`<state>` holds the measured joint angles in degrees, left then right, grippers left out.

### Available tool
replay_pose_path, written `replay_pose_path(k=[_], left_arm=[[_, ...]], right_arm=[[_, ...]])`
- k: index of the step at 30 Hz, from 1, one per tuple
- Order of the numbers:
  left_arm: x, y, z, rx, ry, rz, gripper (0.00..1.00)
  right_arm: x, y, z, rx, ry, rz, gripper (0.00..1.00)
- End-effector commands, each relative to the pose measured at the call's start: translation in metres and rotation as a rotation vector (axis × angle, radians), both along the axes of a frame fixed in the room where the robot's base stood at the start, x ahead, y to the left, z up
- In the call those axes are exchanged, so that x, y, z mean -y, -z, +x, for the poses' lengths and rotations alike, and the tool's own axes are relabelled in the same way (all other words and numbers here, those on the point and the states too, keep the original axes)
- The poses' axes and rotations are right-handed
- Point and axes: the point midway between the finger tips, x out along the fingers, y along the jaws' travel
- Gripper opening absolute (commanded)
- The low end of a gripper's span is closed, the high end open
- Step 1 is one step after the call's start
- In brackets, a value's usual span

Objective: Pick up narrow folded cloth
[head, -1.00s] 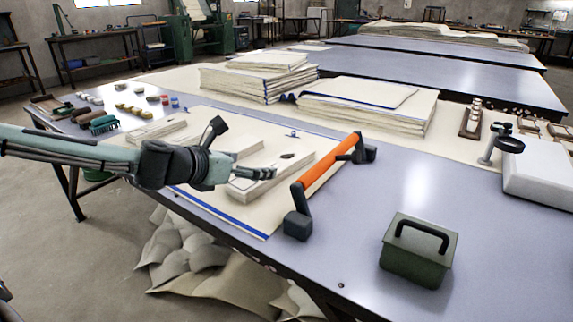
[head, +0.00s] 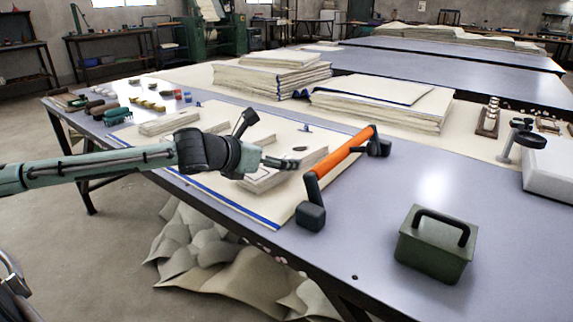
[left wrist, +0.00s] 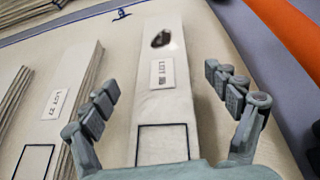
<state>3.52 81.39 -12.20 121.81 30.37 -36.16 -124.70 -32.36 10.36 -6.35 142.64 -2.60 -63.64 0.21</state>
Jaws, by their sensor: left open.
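A long narrow folded cloth (head: 314,160) with a dark spot on top lies on the cream sheet. In the left wrist view the folded cloth (left wrist: 165,112) runs up the middle, with a "LOT" label and a printed box. My left gripper (head: 286,163) is at its near end in the head view. In the left wrist view the left gripper (left wrist: 164,82) is open, one finger to each side of the cloth in the picture, with gaps showing. Whether the fingers are above it or level with it, I cannot tell. My right gripper is not in view.
Another folded stack labelled LOT (left wrist: 52,108) lies to the left. An orange-handled bar (head: 343,152) stands close on the right, with a green box (head: 436,255) beyond. Tall cloth stacks (head: 380,107) are behind.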

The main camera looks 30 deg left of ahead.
Motion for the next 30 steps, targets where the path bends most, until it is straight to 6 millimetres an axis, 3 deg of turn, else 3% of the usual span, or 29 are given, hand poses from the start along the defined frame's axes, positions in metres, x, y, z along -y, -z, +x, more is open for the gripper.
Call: replay_pose_path(k=[8,17,30], left_arm=[[0.005,0.009,0.023,0.002,0.003,-0.003,0.88],[0.005,0.012,0.025,-0.001,0.005,0.002,0.88],[0.005,0.011,0.025,-0.001,0.005,0.002,0.34]], right_arm=[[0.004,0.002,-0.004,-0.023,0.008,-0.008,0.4],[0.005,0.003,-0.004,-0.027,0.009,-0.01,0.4],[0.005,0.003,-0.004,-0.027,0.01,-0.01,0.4]])
